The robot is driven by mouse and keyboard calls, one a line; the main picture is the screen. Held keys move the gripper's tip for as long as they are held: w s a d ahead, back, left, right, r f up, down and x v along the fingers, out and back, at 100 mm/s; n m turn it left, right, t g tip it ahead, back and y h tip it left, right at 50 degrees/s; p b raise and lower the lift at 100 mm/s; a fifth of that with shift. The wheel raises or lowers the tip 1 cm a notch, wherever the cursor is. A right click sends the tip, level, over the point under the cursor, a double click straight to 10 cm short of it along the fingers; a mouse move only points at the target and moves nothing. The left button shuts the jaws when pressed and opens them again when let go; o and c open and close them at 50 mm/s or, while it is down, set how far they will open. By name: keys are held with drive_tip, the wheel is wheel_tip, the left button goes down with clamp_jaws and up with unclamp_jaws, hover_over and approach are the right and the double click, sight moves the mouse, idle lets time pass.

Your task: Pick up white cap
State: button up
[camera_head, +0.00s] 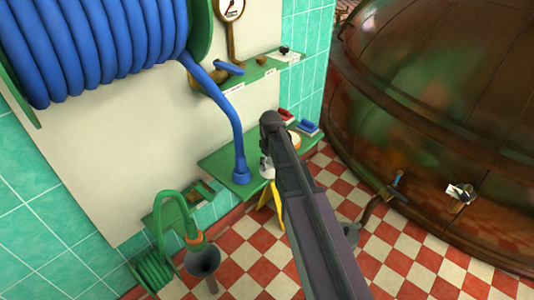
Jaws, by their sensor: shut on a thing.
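My arm reaches up from the bottom right, and its end is over the green shelf (218,158) on the wall. My gripper (265,153) points down at the arm's end and is mostly hidden behind it. A small white thing (266,169), which looks like the white cap, shows just below my gripper at the shelf's front edge. My gripper is shut on it. The arm covers part of it, and I cannot tell whether it still touches the shelf.
A blue hose (224,105) hangs down to the shelf, left of my gripper. Brushes with red (286,115) and blue (308,127) tops lie on the shelf's right. A large copper kettle (440,100) stands at right. A yellow object (265,212) is below the shelf.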

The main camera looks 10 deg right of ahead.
sight(273, 172)
drive_tip(key=s, duration=0.5)
drive_tip(key=shift+r, duration=0.25)
drive_tip(key=shift+s, duration=0.2)
idle(0.6)
